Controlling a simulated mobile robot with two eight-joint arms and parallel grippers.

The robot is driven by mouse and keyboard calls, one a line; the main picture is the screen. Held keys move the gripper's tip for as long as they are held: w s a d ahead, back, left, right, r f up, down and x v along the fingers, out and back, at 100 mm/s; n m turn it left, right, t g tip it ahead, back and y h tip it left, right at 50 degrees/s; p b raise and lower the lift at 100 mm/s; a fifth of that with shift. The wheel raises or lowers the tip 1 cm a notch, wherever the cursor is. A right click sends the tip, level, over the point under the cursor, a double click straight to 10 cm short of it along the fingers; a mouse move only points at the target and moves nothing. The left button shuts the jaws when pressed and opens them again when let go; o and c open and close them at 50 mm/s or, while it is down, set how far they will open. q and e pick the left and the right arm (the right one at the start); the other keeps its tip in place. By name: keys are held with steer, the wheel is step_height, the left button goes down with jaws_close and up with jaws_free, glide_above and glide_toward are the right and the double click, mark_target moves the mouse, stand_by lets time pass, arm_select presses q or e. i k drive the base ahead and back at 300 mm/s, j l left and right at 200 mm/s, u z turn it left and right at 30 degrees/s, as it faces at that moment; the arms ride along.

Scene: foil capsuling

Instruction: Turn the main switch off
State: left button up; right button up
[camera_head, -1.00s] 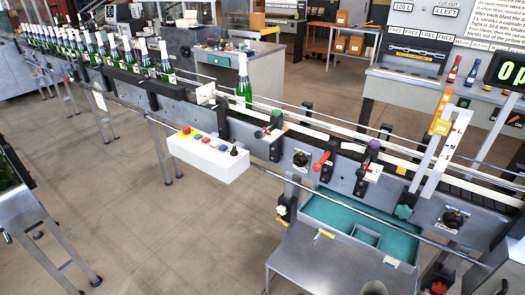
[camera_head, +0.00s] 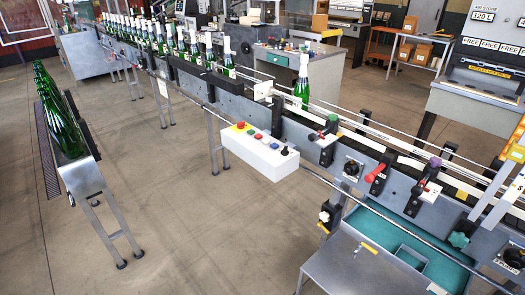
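No part labelled as the main switch can be read. A white control box (camera_head: 258,160) hangs on the front of the bottling line. On its top are a red button on a yellow base (camera_head: 240,126), several coloured buttons and a black knob (camera_head: 285,151). A black rotary knob on a pale plate (camera_head: 352,168) is on the line's grey side panel. Another black rotary knob (camera_head: 515,257) sits at the lower right, partly cut by the frame edge. I cannot tell which is the main switch or its setting. Neither gripper is in view.
Green bottles with white tops (camera_head: 180,42) line the conveyor, and one bottle (camera_head: 302,83) stands apart. A rack of green bottles (camera_head: 60,112) is at left. A grey bench (camera_head: 345,266) and teal tray (camera_head: 385,228) are in front. The floor (camera_head: 190,205) between is clear.

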mark_target(241, 126)
steer(key=i+j, duration=0.2)
steer(key=i, duration=0.4)
steer(key=i+j, duration=0.2)
steer(key=i, duration=0.4)
steer(key=i+j+u, duration=0.1)
steer(key=i, duration=0.45)
steer(key=i+j, duration=0.2)
steer(key=i, duration=0.4)
steer(key=i+j, duration=0.15)
steer(key=i, duration=0.45)
